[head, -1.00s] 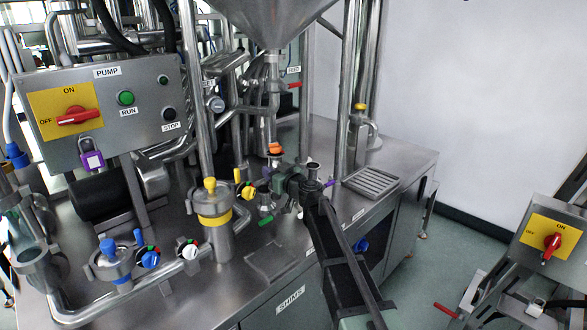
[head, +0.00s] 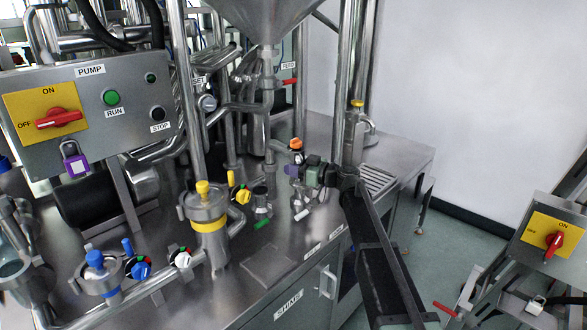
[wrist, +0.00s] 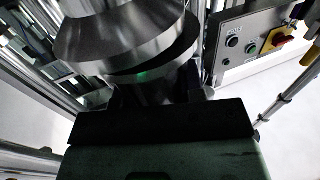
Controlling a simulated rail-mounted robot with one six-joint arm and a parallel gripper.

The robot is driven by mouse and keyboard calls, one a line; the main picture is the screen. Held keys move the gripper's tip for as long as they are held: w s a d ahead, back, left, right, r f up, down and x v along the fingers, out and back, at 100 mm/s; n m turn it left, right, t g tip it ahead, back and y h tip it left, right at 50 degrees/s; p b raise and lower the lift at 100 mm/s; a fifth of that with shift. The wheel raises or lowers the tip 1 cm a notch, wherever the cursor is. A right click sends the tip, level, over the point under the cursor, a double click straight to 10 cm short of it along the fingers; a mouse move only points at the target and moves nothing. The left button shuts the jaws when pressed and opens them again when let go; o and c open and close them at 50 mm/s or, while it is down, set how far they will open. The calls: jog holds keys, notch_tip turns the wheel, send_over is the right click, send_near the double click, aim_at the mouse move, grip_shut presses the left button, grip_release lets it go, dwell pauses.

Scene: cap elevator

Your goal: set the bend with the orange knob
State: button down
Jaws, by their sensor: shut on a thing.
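The orange knob (head: 295,144) sits on top of the metal bend, whose lower part is largely hidden by my gripper in the head view. My gripper (head: 299,171) is shut on the bend from the right, just below the knob. In the wrist view the bend shows as a large round steel body (wrist: 125,45) between the dark fingers. A purple patch (head: 291,170) shows beside the fingers. A dark-topped port (head: 260,193) stands open to the left, near a green handle (head: 263,223). I cannot tell whether the bend touches a port below.
A steel post with a yellow cap (head: 204,212) and a yellow knob (head: 243,196) stand to the left. Another small steel fitting (head: 301,205) stands below my gripper. A drain grate (head: 378,180) lies behind my arm. The hopper (head: 265,18) hangs above.

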jog(key=shift+w, duration=0.15)
jog(key=c, duration=0.7)
grip_release()
jog(key=shift+c, duration=0.2)
jog(key=shift+d, duration=0.15)
jog(key=v, duration=1)
jog(key=shift+s+d, duration=0.2)
jog(key=shift+d, duration=0.1)
